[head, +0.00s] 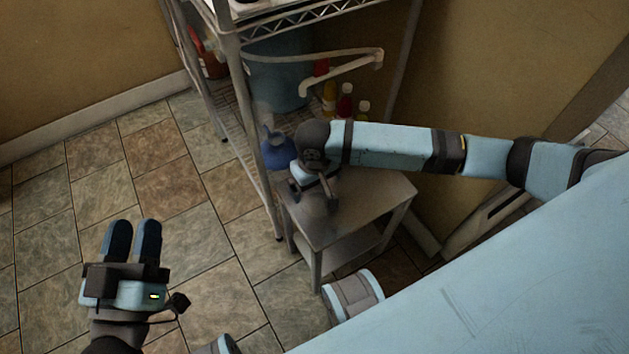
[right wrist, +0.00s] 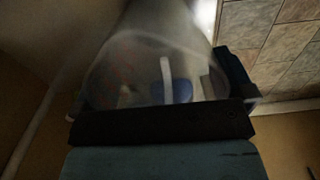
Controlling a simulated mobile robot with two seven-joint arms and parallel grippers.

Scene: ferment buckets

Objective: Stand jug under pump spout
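A blue vessel with a clear upper part (head: 275,148), which looks like the jug, stands by the rack post. In the right wrist view a large translucent vessel (right wrist: 125,75) fills the space between my fingers, with blue showing inside. My right gripper (head: 313,190) is beside the blue vessel, above the small grey table; its fingers sit wide apart, and whether they grip the vessel is unclear. A pale pump spout (head: 340,72) bends left from above the bottles, its tip above and right of the blue vessel.
A big blue bucket (head: 278,75) stands inside the wire rack (head: 250,125). Several coloured bottles (head: 345,103) are right of it. The small grey table (head: 375,200) stands in front of the rack. Tiled floor at left is clear.

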